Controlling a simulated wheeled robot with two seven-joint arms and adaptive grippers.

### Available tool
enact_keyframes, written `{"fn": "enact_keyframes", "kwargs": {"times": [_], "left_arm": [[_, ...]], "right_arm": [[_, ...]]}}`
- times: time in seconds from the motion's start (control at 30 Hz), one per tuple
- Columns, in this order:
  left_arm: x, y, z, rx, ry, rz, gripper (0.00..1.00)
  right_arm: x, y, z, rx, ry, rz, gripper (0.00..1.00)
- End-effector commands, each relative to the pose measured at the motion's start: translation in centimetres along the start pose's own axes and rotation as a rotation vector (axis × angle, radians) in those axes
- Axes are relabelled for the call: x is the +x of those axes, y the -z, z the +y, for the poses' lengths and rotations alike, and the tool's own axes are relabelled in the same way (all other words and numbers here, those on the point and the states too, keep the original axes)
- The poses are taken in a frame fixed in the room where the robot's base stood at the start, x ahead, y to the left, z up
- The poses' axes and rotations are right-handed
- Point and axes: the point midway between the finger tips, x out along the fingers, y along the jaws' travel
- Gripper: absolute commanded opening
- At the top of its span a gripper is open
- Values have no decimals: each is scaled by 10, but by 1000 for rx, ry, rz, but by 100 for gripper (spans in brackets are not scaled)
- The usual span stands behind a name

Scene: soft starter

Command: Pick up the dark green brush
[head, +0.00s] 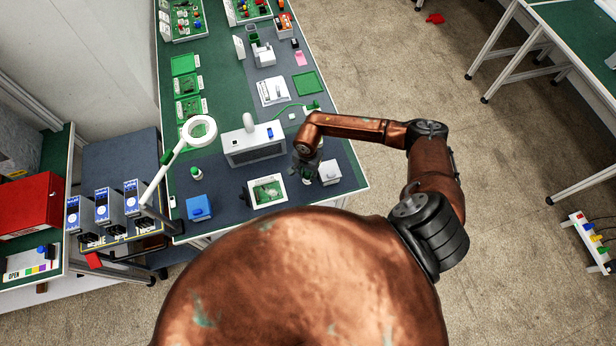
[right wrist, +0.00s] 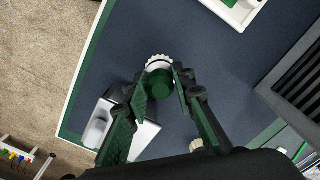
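A dark green round piece with a pale ridged rim, likely the brush (right wrist: 158,86), shows in the right wrist view between the fingertips of my right gripper (right wrist: 160,80). The fingers lie close on both sides of it; whether they press on it cannot be made out. It appears upright, over or on the dark blue mat. In the head view my right gripper (head: 305,165) is dark and small above the bench, left of a white box, and largely hides the piece. My left gripper is not in view.
A white box (head: 330,172) stands close to the right gripper. Nearby are a grey vented unit (head: 254,146), a framed green board (head: 266,191), a blue box (head: 199,207), a small green-topped item (head: 197,173) and a ring lamp (head: 198,130).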

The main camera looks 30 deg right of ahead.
Motion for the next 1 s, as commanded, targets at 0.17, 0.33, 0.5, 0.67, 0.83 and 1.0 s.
{"fn": "enact_keyframes", "kwargs": {"times": [0.17, 0.33, 0.5, 0.67, 0.83, 1.0], "left_arm": [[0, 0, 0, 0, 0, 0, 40], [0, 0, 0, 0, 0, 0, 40], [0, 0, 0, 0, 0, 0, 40], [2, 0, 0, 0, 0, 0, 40], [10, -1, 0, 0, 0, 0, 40], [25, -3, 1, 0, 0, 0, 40]], "right_arm": [[0, 0, 0, 0, 0, 0, 10], [0, 0, 0, 0, 0, 0, 0], [0, 0, 0, 0, 0, 0, 0], [-2, 0, 0, 0, 1, 0, 0], [-14, 2, -1, -2, 3, 3, 0], [-45, -13, -6, -7, 6, 0, 0]]}}
